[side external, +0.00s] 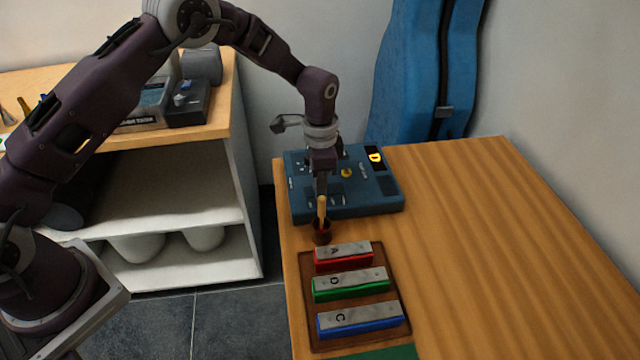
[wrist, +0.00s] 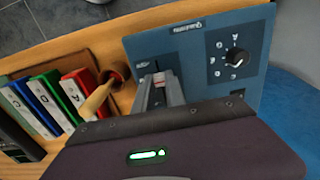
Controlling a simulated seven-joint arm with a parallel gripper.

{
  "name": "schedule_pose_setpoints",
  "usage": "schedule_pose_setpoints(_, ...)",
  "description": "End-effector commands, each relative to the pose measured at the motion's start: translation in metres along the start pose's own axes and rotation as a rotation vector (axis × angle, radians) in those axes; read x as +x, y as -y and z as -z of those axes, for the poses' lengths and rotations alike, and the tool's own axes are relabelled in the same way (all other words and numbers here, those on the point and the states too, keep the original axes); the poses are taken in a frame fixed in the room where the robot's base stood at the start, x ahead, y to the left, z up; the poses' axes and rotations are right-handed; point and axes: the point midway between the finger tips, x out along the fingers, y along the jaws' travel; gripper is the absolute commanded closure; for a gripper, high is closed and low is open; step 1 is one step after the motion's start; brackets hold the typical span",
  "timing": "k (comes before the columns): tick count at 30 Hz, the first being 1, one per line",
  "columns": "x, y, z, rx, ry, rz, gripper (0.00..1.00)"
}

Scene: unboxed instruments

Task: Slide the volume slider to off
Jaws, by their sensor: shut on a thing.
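A blue box-shaped instrument (side external: 360,208) lies at the far left corner of the table; its top panel (wrist: 200,50) fills the upper part of the wrist view. The volume slider (wrist: 159,79) is a small knob with a reddish mark, seen between my fingertips near the panel's left side. My gripper (wrist: 160,90) points down over the panel and is shut on the slider knob. In the side view my gripper (side external: 321,190) is at the instrument's near left part and hides the slider. The small lettering beside the slider is too blurred to read.
A dark cup-like piece with a wooden handle (side external: 322,232) stands close in front of the instrument. Red (side external: 344,258), green (side external: 350,286) and blue (side external: 360,320) lettered bars lie on a brown tray (side external: 398,290). A rotary dial (wrist: 236,58) is on the panel. The table's right side is clear.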

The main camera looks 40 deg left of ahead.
Motion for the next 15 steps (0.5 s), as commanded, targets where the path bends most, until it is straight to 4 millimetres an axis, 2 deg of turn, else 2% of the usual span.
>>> schedule_pose_setpoints(6,-0.001,-0.001,-0.001,0.0,-0.002,-0.001,1.0)
schedule_pose_setpoints(12,-0.001,0.0,-0.025,-0.002,-0.001,-0.001,1.0)
schedule_pose_setpoints(15,-0.001,0.0,-0.029,0.0,-0.001,0.0,1.0)
